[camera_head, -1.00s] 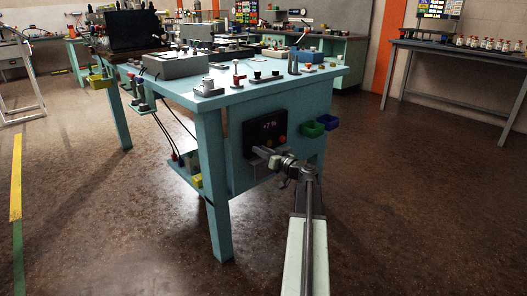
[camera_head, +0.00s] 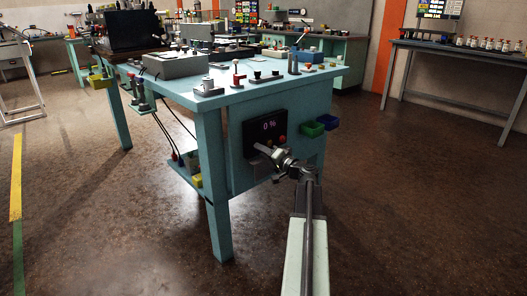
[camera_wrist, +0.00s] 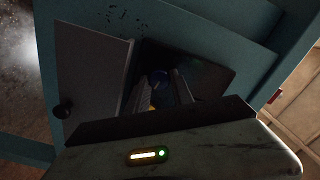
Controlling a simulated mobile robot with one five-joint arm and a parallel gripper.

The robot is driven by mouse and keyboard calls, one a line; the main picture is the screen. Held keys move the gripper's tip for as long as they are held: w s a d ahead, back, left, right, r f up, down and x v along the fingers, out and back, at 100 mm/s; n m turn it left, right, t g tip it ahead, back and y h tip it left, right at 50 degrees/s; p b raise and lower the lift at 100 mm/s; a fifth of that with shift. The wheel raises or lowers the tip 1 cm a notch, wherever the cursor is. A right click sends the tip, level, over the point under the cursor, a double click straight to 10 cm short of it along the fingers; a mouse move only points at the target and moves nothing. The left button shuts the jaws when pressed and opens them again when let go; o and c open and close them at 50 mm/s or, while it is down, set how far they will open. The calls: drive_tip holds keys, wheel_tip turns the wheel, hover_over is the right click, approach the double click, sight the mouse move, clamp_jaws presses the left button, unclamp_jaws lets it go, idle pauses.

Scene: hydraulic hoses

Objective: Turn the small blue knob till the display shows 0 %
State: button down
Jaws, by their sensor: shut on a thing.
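The black display panel (camera_head: 254,133) is on the end of the teal workbench, and its readout (camera_head: 269,125) shows 0 %. My gripper (camera_head: 261,147) reaches the lower left of the panel. In the wrist view my gripper (camera_wrist: 160,98) has its two fingers on either side of the small blue knob (camera_wrist: 159,78), shut on it. The knob is partly hidden by the fingers and shadow, and I cannot make it out in the head view.
Reddish knobs (camera_head: 283,141) sit on the panel just right of my gripper. The workbench top (camera_head: 240,93) holds several fittings. The floor (camera_head: 420,210) to the right is clear.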

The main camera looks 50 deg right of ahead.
idle(0.3)
drive_tip(key=c, duration=1.1)
unclamp_jaws()
drive_tip(key=shift+s, duration=0.15)
drive_tip(key=s, duration=0.7)
drive_tip(key=shift+s+a, duration=0.25)
drive_tip(key=shift+s, duration=0.05)
